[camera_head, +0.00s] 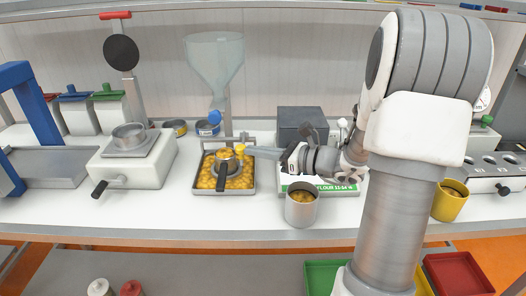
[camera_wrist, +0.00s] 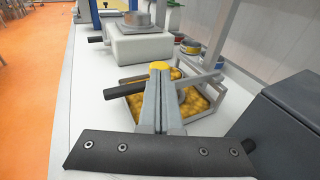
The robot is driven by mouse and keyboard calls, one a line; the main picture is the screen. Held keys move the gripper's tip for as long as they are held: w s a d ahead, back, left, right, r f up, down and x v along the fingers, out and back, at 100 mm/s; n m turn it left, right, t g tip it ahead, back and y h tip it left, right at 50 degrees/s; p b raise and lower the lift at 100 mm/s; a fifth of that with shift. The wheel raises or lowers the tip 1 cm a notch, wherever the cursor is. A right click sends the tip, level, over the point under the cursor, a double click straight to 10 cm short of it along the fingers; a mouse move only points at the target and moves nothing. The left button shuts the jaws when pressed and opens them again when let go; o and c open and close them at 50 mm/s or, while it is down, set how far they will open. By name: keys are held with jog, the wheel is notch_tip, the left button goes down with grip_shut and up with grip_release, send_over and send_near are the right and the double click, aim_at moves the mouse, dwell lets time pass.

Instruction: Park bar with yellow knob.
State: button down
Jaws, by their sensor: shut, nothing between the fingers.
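The yellow knob (camera_head: 240,148) shows at the tips of my gripper (camera_head: 249,151), above a tray (camera_head: 196,187) filled with yellow pieces. In the wrist view the yellow knob (camera_wrist: 159,66) lies just beyond the shut fingers (camera_wrist: 159,75), not between them; I cannot tell whether they touch it. A grey bar (camera_head: 228,139) runs across the back of the tray, by the knob. How the knob joins the bar is hidden by my fingers. A black handle (camera_head: 221,178) points toward the front over the tray; it also shows in the wrist view (camera_wrist: 125,93).
A clear funnel (camera_head: 214,60) hangs behind the tray. A white device with a pan (camera_head: 130,160) stands left. A metal cup (camera_head: 301,208) stands by a flour scale (camera_head: 338,188), near a dark grey box (camera_head: 300,122). The front counter left of the cup is clear.

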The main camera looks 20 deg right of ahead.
jog(key=w+a+b, duration=0.1)
jog(key=w+a, duration=0.3)
jog(key=a, duration=0.7)
jog(key=shift+w+a, duration=0.25)
jog(key=shift+w, duration=0.05)
jog(key=shift+a+r, duration=0.1)
jog(key=shift+r, duration=0.05)
